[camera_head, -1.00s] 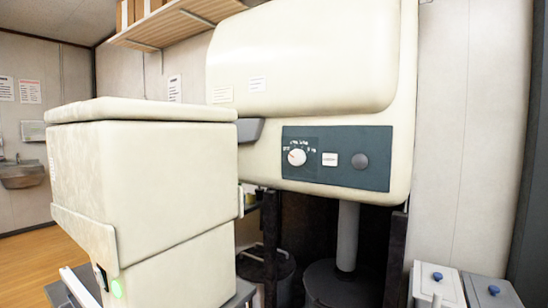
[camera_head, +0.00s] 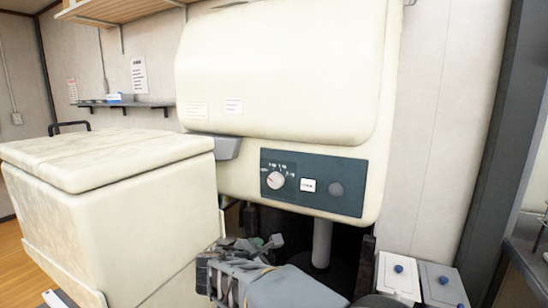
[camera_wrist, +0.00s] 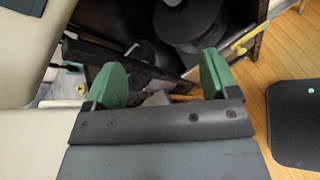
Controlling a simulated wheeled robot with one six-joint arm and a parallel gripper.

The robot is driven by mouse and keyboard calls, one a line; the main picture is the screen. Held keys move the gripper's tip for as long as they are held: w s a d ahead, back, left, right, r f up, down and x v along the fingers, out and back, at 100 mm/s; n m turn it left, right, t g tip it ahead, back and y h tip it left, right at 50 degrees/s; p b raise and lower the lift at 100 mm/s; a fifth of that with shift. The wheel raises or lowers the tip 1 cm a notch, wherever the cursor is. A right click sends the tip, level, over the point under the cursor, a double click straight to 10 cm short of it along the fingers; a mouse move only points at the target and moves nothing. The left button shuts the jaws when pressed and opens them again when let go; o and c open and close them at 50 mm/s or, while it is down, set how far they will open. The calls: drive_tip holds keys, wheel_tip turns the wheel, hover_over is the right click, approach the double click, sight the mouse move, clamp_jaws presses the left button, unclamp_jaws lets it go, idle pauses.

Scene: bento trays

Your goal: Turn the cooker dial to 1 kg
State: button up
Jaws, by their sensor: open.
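The cooker (camera_head: 285,85) is a large cream machine on the wall side with a dark blue-grey control panel (camera_head: 322,201) low on its front. The round white dial (camera_head: 275,180) is at the panel's left, with small marks above it too small to read. My gripper (camera_head: 266,242) is below the panel and apart from the dial. In the wrist view its green fingers (camera_wrist: 160,79) are spread wide with nothing held between them. The dial does not show there.
A large cream lidded bin (camera_head: 110,190) stands at the left. Two small lidded containers with blue knobs, one white (camera_head: 398,277) and one grey (camera_head: 443,284), are at lower right. Dark clutter lies under the cooker. The space in front of the panel looks clear.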

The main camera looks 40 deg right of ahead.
sight(274, 181)
drive_tip(key=w+r+n+t+h+p, duration=0.4)
drive_tip(key=w+r+n+p, duration=0.25)
drive_tip(key=r, duration=0.75)
drive_tip(key=shift+n, duration=0.55)
drive_tip(key=x, duration=0.4)
drive_tip(key=p+x, duration=0.1)
drive_tip(key=x, duration=0.7)
drive_tip(key=shift+w+d, duration=0.2)
drive_tip(key=shift+w, duration=0.35)
drive_tip(key=shift+p+x, duration=0.35)
drive_tip(key=shift+x, duration=0.45)
drive_tip(key=shift+f, duration=0.1)
drive_tip(key=shift+c, duration=0.2)
